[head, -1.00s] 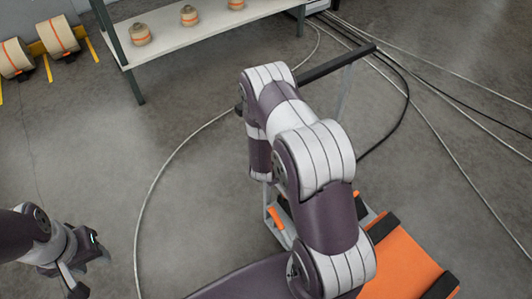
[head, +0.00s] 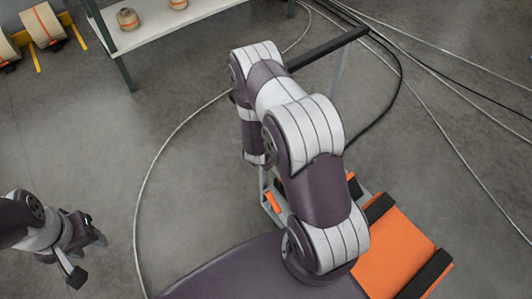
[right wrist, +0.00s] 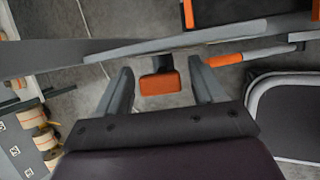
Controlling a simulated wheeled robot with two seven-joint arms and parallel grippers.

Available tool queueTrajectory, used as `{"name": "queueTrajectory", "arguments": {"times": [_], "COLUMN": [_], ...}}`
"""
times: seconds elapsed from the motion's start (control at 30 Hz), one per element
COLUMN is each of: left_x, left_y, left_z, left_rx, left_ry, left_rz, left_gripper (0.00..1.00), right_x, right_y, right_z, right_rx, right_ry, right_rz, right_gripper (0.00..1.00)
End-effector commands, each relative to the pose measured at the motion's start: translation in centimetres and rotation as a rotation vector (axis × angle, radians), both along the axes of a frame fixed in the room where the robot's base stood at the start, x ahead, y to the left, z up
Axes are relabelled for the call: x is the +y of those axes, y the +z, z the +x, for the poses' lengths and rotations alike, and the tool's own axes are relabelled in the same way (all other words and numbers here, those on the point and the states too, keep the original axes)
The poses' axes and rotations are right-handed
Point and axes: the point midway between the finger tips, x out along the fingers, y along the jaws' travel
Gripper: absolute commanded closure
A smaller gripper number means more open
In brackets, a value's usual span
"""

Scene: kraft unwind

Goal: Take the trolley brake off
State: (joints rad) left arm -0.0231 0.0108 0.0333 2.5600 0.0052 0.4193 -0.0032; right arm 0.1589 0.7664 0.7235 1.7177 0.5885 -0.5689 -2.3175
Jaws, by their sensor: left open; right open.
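The trolley shows in the head view as an orange deck (head: 398,250) with black strips and a black push bar (head: 328,48). My right arm covers much of its middle. A small orange part (head: 272,202) shows on its frame, left of that arm. In the right wrist view my right gripper (right wrist: 161,68) is open. An orange block (right wrist: 160,84) appears between its two fingers, with no clear contact; its depth is hard to judge. My left gripper (head: 84,249) is open and empty over the floor, away from the trolley.
A white-topped shelf (head: 160,28) with tan rolls stands at the back left, and larger rolls (head: 46,25) lie beside it. Cables (head: 400,100) run across the floor at the right. The floor between my left gripper and the trolley is clear except for one pale cable.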

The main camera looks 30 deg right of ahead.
Motion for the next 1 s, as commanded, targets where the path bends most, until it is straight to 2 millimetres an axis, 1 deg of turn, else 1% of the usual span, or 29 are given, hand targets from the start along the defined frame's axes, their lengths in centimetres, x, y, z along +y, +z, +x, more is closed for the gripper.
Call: {"name": "queueTrajectory", "arguments": {"times": [0.07, 0.13, 0.3, 0.4, 0.5, 0.6, 0.67, 1.0], "left_x": [0.0, 0.0, 0.0, 0.0, 0.0, 0.0, 0.0, 0.0], "left_y": [0.2, 0.5, 1.4, 1.8, 2.2, 2.4, 2.4, 2.3], "left_z": [0.0, 0.0, 0.0, 0.0, 0.0, 0.0, 0.0, 0.0], "left_rx": [0.0, 0.0, 0.0, 0.0, 0.0, 0.0, 0.0, 0.0], "left_ry": [0.0, 0.0, 0.0, 0.0, 0.0, 0.0, 0.0, 0.0], "left_rz": [0.0, 0.0, 0.0, 0.0, 0.0, 0.0, 0.0, 0.0], "left_gripper": [0.57, 0.57, 0.57, 0.57, 0.57, 0.57, 0.57, 0.57], "right_x": [0.2, 0.7, 2.4, 3.3, 4.0, 4.4, 4.5, 4.5], "right_y": [0.7, 1.9, 6.1, 8.3, 9.9, 10.7, 10.9, 11.0], "right_z": [-0.1, -0.5, -2.1, -2.9, -3.6, -4.0, -4.2, -4.2], "right_rx": [-0.001, -0.002, -0.002, -0.003, -0.001, -0.002, 0.0, 0.0], "right_ry": [0.001, 0.003, 0.003, 0.004, 0.003, 0.001, 0.001, 0.0], "right_rz": [0.0, 0.0, 0.0, 0.0, 0.0, 0.0, 0.0, 0.0], "right_gripper": [0.32, 0.32, 0.32, 0.32, 0.32, 0.32, 0.32, 0.32]}}
